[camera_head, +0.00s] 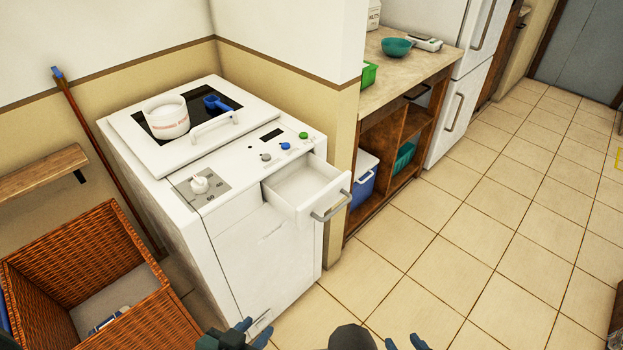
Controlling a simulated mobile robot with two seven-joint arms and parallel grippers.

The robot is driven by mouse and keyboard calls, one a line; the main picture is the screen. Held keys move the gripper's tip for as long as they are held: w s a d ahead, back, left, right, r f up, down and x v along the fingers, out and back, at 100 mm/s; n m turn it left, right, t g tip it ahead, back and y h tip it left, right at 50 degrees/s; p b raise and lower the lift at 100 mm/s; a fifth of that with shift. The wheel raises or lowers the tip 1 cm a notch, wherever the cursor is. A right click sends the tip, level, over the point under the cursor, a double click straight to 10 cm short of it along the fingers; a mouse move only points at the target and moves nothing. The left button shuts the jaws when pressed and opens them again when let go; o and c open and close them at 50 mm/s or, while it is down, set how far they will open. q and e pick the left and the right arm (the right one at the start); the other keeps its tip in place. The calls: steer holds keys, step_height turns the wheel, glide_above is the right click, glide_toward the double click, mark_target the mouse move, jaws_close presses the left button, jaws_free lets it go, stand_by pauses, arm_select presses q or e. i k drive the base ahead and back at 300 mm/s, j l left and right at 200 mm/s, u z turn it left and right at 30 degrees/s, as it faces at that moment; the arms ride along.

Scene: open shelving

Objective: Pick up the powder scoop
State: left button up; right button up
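A blue powder scoop (217,103) lies on the dark panel in the lid of the white washing machine (268,258). A white tub with red lettering (166,118) stands just left of the scoop. The machine's drawer (304,186) is pulled out and looks empty. My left gripper (252,330) is at the bottom edge of the view, in front of the machine and well below the scoop. Its fingers are apart with nothing between them. My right gripper (405,343) is further right at the bottom edge, fingers apart and empty. Most of it is cut off.
A wicker basket (135,258) stands left of the machine, below a wooden shelf (42,172). A long-handled pole (105,160) leans against the wall there. A wall corner and a wooden shelving unit (418,85) are to the right. The tiled floor (470,250) at right is mostly clear.

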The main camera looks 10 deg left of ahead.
mark_target(220, 107)
steer(key=i+l+u, duration=0.25)
steer(key=u, duration=0.2)
steer(key=i+l+u, duration=0.1)
steer(key=l+u, duration=0.4)
steer(key=i+l, duration=0.1)
steer(key=l, duration=0.25)
steer(key=i+l+u, duration=0.1)
steer(key=l, duration=0.3)
steer(key=l+u, duration=0.1)
steer(key=l, duration=0.25)
steer(key=i, duration=0.05)
